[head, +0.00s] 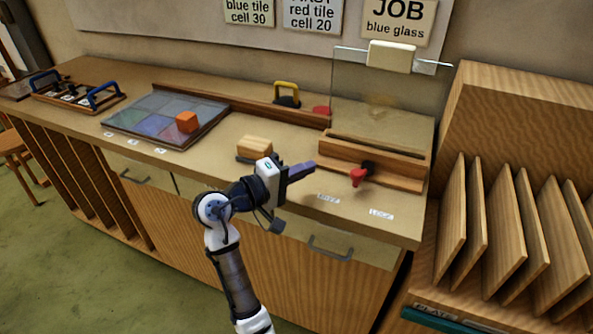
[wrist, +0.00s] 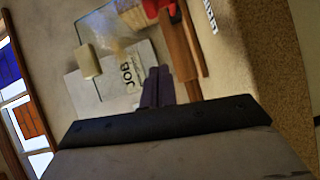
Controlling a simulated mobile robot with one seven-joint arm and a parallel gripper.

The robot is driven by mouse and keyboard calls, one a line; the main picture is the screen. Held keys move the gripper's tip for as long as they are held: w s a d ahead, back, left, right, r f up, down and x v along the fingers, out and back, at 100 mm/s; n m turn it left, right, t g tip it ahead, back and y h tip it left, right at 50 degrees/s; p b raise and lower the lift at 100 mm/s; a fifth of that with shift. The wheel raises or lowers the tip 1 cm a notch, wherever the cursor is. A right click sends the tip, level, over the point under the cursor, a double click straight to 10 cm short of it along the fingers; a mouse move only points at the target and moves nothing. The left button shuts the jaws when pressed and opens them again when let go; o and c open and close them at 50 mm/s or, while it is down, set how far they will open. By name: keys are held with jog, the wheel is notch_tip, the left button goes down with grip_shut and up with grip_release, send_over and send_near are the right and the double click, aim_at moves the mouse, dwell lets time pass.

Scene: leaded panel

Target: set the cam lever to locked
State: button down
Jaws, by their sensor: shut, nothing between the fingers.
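The cam lever has a red handle (head: 358,178) and a black hub. It sits at the front edge of a wooden clamp fixture (head: 385,157) on the bench. The red handle points towards the front left, roughly between two white labels. The right label (head: 381,214) seems to read LOCK; the left one (head: 328,198) is too small to read surely. My gripper (head: 312,167) is shut and empty, above the bench to the left of the lever and apart from it. In the wrist view its fingers (wrist: 158,86) are together, and a red part (wrist: 156,8) shows at the top edge.
A clear glass sheet (head: 368,95) stands upright behind the fixture. A wooden block (head: 254,145) lies left of my gripper. Slotted boards (head: 505,230) stand at right.

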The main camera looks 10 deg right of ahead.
aim_at(362, 171)
jog(key=p+x, duration=0.1)
jog(key=x, duration=0.4)
jog(key=shift+s+d, duration=0.1)
jog(key=shift+d, duration=0.2)
jog(key=shift+s+d+f+p, duration=0.15)
jog(key=shift+s+d+p, duration=0.35)
jog(key=shift+s, duration=0.45)
jog(key=shift+s+d+f, duration=0.15)
jog(key=shift+s+d, duration=0.3)
jog(key=shift+s, duration=0.05)
jog(key=shift+t, duration=0.3)
